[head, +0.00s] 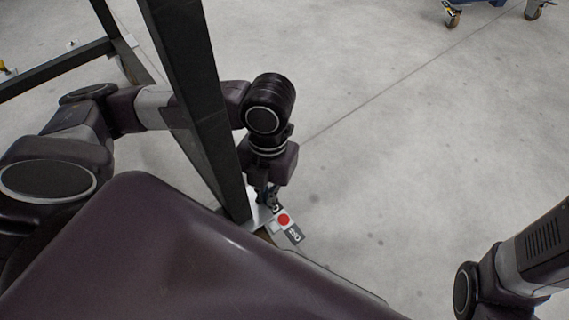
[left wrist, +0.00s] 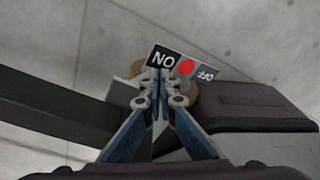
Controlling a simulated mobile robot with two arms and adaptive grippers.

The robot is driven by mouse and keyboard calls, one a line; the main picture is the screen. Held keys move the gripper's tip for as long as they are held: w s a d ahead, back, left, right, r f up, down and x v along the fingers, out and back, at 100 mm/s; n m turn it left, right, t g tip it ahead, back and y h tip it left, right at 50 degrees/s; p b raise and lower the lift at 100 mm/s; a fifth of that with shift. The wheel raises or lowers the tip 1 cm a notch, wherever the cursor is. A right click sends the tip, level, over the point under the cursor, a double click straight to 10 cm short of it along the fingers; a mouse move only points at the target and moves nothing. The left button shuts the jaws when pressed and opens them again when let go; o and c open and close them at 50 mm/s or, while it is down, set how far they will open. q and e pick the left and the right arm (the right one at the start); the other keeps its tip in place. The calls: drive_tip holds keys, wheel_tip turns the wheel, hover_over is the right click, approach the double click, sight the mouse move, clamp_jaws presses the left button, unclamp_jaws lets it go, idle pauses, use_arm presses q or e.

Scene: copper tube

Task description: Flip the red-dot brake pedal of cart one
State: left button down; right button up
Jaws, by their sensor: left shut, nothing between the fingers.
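The red-dot brake pedal (head: 284,219) is low at the foot of the cart's dark post (head: 190,90) in the head view. It also shows in the left wrist view (left wrist: 186,67), with a black ON plate on one side and a grey OFF plate on the other. My left gripper (head: 269,195) points down at the pedal, with its fingers shut and empty. In the left wrist view its fingertips (left wrist: 161,82) overlap the pedal's near edge; I cannot tell whether they touch it. My right gripper is outside the views.
The dark cart frame, with a low bar (head: 55,70) at the left, stands close around my left arm. A blue cart with casters (head: 452,14) is at the far top right. My right arm shows at the lower right. The grey floor between is clear.

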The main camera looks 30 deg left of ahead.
use_arm(q)
drive_tip(key=shift+f+b, duration=0.85)
drive_tip(key=shift+f, duration=0.3)
idle(0.4)
wheel_tip(320, 180, up, 7)
drive_tip(key=p, duration=0.6)
idle(0.7)
